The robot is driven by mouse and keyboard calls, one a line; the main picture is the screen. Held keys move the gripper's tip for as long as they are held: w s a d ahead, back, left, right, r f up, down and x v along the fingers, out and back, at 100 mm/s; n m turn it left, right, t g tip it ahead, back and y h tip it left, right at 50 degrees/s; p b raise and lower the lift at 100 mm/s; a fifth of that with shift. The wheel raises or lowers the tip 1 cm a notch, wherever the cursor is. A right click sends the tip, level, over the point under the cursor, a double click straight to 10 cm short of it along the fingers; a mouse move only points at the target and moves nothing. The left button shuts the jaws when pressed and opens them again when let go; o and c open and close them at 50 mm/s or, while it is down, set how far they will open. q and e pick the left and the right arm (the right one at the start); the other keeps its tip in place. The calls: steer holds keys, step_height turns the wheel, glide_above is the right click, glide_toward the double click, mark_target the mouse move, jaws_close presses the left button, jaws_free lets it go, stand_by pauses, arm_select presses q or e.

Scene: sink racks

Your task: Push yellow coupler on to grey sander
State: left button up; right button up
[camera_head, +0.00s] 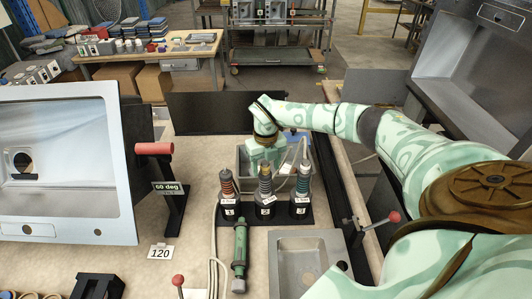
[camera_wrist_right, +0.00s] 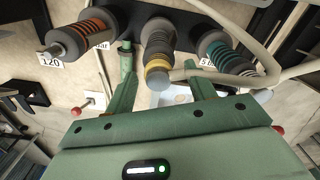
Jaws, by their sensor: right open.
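Three upright tools stand in a black rack behind the table's front area. The middle one, which I take for the grey sander, has a grey ribbed body (camera_wrist_right: 157,40) and a yellow ring, the yellow coupler (camera_wrist_right: 157,64), near its grey end. In the head view the yellow part (camera_head: 265,186) is at its upper end. My right gripper (camera_head: 264,166) is over this tool, pointing down. In the wrist view its two fingers (camera_wrist_right: 165,88) are apart, one on each side of the yellow end. I cannot tell whether they touch it or how well the coupler is seated. My left gripper is out of view.
An orange-ringed tool (camera_head: 228,188) and a teal-ringed tool (camera_head: 302,182) stand close on either side. A pale hose runs beside the middle tool's end. A green cylindrical tool (camera_head: 240,252) lies in front.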

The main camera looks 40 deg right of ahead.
mark_target(266, 164)
step_height(266, 164, up, 16)
steer(key=p, duration=0.1)
stand_by(0.6)
